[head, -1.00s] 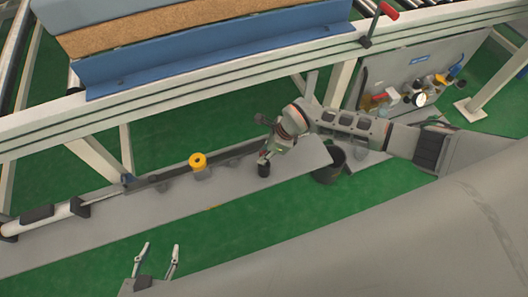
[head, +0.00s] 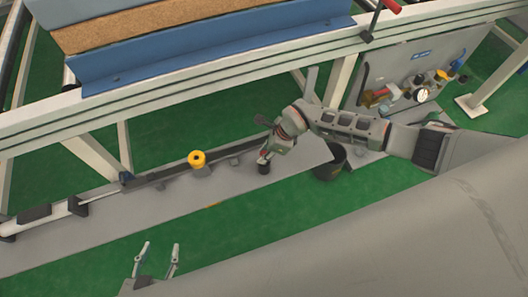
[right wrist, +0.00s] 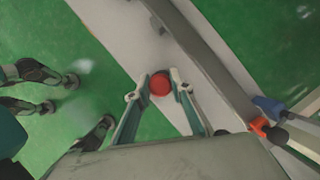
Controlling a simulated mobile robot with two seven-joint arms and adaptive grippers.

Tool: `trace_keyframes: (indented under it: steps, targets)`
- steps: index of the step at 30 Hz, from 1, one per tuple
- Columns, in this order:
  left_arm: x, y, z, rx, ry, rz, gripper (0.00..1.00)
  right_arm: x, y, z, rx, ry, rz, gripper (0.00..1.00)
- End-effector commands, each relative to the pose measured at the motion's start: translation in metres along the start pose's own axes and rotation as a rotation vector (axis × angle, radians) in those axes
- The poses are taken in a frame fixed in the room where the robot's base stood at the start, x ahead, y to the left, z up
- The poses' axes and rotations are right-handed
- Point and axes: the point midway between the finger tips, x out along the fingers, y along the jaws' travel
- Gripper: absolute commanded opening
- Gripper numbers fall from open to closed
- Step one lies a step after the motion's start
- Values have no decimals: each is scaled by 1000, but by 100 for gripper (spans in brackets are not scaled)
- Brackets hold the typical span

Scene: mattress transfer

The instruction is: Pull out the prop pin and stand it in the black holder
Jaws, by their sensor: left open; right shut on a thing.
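My right gripper (head: 266,155) is low over the grey plate. In the right wrist view its fingers (right wrist: 160,88) close around a red round top (right wrist: 160,83), which looks like the prop pin seen end-on; its shaft is hidden. In the head view a short black cylinder (head: 264,168), apparently the black holder, stands on the plate directly below the fingertips. I cannot tell whether the pin is inside it or just above it. My left gripper (head: 158,258) is open and empty at the bottom left, apart from the plate.
A dark rail runs along the plate. The conveyor frame (head: 215,76) crosses behind.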

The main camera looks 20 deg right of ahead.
Motion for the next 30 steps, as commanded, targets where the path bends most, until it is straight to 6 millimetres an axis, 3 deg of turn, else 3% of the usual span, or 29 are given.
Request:
trace_keyframes:
  steps: [8, 9, 11, 12, 19, 23, 30]
  targets:
    - [0, 1, 5, 1, -8, 2, 45, 7, 1, -3, 0, 0, 2, 0]
    - [0, 1, 4, 1, -7, 2, 45, 7, 1, -3, 0, 0, 1, 24]
    - [0, 1, 4, 1, -7, 1, 45, 7, 0, -3, 0, 0, 1, 40]
    - [0, 1, 4, 1, -7, 2, 45, 7, 0, -3, 0, 0, 1, 42]
    - [0, 1, 4, 0, -7, 2, 45, 7, 1, -3, 0, 0, 1, 42]
    - [-2, 10, 28, 4, -52, 18, 45, 5, 1, -4, 1, 1, 1, 42]
    - [-2, 11, 30, 2, -55, 19, 45, -16, 1, -6, 0, 3, 2, 42]
